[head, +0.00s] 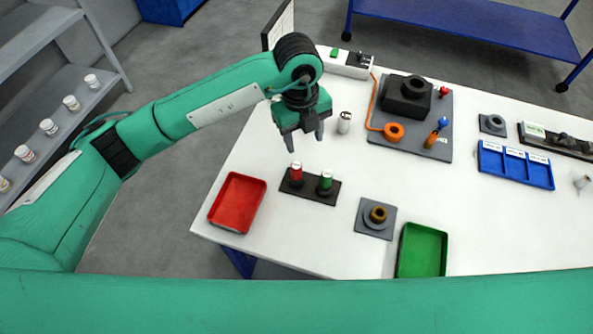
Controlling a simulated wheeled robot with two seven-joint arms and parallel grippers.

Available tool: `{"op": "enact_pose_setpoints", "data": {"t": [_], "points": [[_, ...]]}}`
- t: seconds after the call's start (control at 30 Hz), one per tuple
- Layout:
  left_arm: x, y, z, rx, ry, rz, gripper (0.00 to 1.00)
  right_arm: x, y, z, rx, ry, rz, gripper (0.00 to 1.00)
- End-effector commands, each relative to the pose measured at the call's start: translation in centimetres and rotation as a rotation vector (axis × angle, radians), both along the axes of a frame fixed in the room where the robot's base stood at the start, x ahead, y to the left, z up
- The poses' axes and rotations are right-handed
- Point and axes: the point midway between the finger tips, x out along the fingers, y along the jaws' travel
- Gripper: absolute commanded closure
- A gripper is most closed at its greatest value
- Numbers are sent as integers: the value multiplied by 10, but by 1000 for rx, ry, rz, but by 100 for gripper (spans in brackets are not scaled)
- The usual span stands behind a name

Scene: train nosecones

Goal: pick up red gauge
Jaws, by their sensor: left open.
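The red gauge (296,175) is a small red cylinder with a pale top. It stands upright on a dark base (310,190), beside a green gauge (325,182) on the same base. My left gripper (304,142) is open, pointing down, with its fingers above and a little behind the red gauge, apart from it in the picture. Nothing shows between its fingers. My right gripper is not in view.
A red tray (237,203) lies left of the dark base, and a green tray (422,250) lies to the right. A silver cylinder (344,122) stands beside the gripper. A grey fixture plate (434,110), a brass-ringed block (376,217) and a blue tray (515,165) occupy the white table.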

Motion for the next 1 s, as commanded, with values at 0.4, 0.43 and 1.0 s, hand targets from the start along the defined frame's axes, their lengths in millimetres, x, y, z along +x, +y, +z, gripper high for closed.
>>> {"op": "enact_pose_setpoints", "data": {"t": [0.4, 0.43, 1.0], "points": [[9, 15, -47, 81, -25, 40, 48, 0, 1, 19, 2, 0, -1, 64], [8, 15, -53, 81, -26, 40, 48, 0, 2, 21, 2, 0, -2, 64], [9, 17, -109, 79, -27, 38, 48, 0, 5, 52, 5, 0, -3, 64]]}}
